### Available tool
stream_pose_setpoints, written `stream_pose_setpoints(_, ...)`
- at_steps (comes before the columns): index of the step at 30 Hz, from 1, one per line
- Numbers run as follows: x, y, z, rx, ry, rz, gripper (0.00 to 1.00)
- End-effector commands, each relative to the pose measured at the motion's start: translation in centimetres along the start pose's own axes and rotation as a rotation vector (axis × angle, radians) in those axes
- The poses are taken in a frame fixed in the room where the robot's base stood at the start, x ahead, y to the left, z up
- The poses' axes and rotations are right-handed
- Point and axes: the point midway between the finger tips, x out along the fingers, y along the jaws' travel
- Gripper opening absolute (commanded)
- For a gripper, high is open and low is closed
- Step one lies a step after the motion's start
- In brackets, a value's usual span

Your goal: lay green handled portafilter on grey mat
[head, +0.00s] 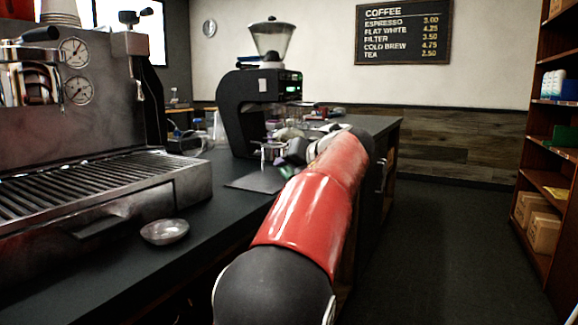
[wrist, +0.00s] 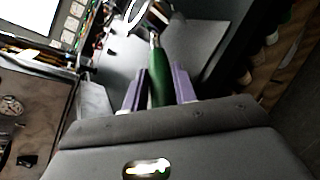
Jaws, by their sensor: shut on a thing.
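The green handled portafilter (wrist: 159,75) is in my gripper (wrist: 160,72), whose purple fingers are shut on the two sides of its green handle. Its metal head end points away from the gripper, at the top of the wrist view, and is partly cut off. The grey mat (head: 258,181) lies flat on the dark counter in front of the grinder; my arm hides its right part. In the wrist view a grey mat-like patch (wrist: 208,38) shows beyond and beside the handle. In the head view my gripper (head: 285,157) is small, above the mat's far side; the gap is unclear.
The espresso machine (head: 85,110) with its drip grate fills the left. A grinder (head: 262,100) stands behind the mat. A small metal bowl (head: 165,231) sits near the counter's front edge. Several small items clutter the far counter. Shelves (head: 550,170) stand at right.

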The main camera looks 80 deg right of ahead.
Motion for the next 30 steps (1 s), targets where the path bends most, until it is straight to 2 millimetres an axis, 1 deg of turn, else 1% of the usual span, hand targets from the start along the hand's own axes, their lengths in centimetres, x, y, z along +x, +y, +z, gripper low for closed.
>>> stream_pose_setpoints(23, 0.29, -0.47, -0.65, -0.001, -0.002, 0.001, 0.0)
stream_pose_setpoints(24, 0.28, -0.46, -0.64, -0.002, -0.002, 0.001, 0.3)
stream_pose_setpoints(29, 0.29, -0.48, -0.64, -0.001, -0.002, 0.0, 0.51)
stream_pose_setpoints(30, 0.29, -0.51, -0.65, -0.001, -0.001, 0.0, 0.53)
